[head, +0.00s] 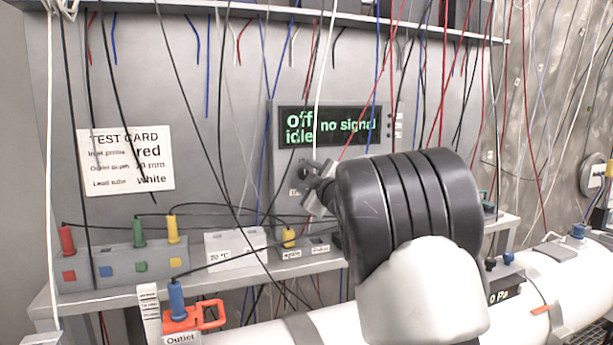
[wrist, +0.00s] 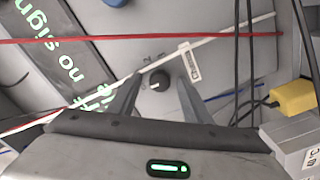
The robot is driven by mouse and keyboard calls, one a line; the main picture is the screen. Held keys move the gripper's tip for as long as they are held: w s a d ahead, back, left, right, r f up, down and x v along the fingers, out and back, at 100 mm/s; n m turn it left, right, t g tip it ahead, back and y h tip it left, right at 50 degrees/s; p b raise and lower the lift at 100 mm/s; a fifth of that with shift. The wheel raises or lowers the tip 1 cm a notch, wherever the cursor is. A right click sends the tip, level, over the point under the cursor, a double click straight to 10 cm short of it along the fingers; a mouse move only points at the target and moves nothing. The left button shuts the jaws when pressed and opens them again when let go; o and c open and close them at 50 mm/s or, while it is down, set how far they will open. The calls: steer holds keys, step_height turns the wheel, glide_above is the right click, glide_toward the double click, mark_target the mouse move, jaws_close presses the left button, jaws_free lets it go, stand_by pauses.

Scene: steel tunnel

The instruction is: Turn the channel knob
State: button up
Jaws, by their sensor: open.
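The channel knob (wrist: 158,82) is a small dark round dial with a white mark, on the grey panel in the wrist view. A white label (wrist: 190,62) sits beside it, its wording hard to read. My gripper (wrist: 159,90) is open, with one finger on either side of the knob; I cannot tell whether they touch it. The display (head: 330,126) reads "off idle" and "no signal" in green.
Red, white and black wires hang in front of the panel, and a red wire (wrist: 90,40) and a white one cross near my gripper. A yellow plug (head: 289,237) stands below on the shelf. A test card (head: 126,160) is on the wall at left.

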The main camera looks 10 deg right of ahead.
steer(key=c, duration=1.1)
steer(key=shift+o, duration=0.2)
steer(key=shift+m, duration=0.5)
steer(key=m+p, duration=0.1)
steer(key=m, duration=0.2)
steer(key=shift+m+p, duration=0.35)
steer(key=shift+m, duration=0.05)
steer(key=m+p, duration=0.1)
steer(key=m, duration=0.4)
steer(key=shift+m+p, duration=0.3)
steer(key=shift+p, duration=0.1)
steer(key=m+p, duration=0.2)
steer(key=m, duration=0.5)
steer(key=m+p, duration=0.1)
steer(key=m, duration=0.5)
steer(key=shift+a+f+m, duration=0.1)
steer(key=shift+m, duration=0.2)
